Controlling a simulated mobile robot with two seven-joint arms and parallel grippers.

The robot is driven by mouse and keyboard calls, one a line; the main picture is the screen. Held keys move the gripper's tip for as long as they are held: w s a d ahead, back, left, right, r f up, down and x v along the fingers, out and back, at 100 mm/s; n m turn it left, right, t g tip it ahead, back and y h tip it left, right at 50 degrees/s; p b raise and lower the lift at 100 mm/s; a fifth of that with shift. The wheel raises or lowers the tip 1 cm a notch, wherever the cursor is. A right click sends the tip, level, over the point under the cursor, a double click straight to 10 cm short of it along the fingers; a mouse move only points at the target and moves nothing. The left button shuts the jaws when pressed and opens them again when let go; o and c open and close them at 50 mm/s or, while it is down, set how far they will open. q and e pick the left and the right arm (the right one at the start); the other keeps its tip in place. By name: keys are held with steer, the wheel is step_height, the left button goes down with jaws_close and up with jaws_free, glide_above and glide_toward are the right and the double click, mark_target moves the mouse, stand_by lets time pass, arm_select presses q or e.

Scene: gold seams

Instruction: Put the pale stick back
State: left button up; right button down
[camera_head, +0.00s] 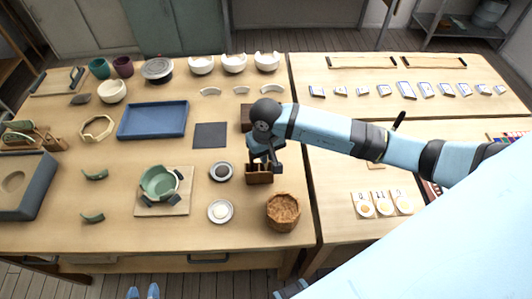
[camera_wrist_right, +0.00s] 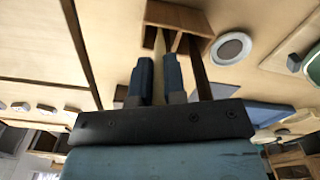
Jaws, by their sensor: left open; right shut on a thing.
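My right gripper (camera_wrist_right: 158,72) is shut on the pale stick (camera_wrist_right: 160,42), which shows between its blue fingers in the right wrist view. The far end of the stick meets a brown wooden holder (camera_wrist_right: 178,16) with compartments; I cannot tell how deep it reaches. A dark stick (camera_wrist_right: 199,70) shows beside it, running toward the same holder. In the head view the right gripper (camera_head: 266,158) is right over the holder (camera_head: 259,178), and the stick is hidden.
Two small round dishes (camera_head: 220,171) (camera_head: 221,211) stand left of the holder, and a brown woven basket (camera_head: 283,212) stands in front. A dark square mat (camera_head: 210,135) and a blue tray (camera_head: 153,120) lie farther back. A green pot (camera_head: 158,183) sits on a board.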

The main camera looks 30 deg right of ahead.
steer(key=shift+f, duration=0.2)
steer(key=c, duration=1.2)
jaws_free()
steer(key=shift+r, duration=0.1)
steer(key=shift+r, duration=0.6)
step_height(320, 180, up, 11)
steer(key=shift+r+b, duration=0.1)
steer(key=shift+b, duration=0.95)
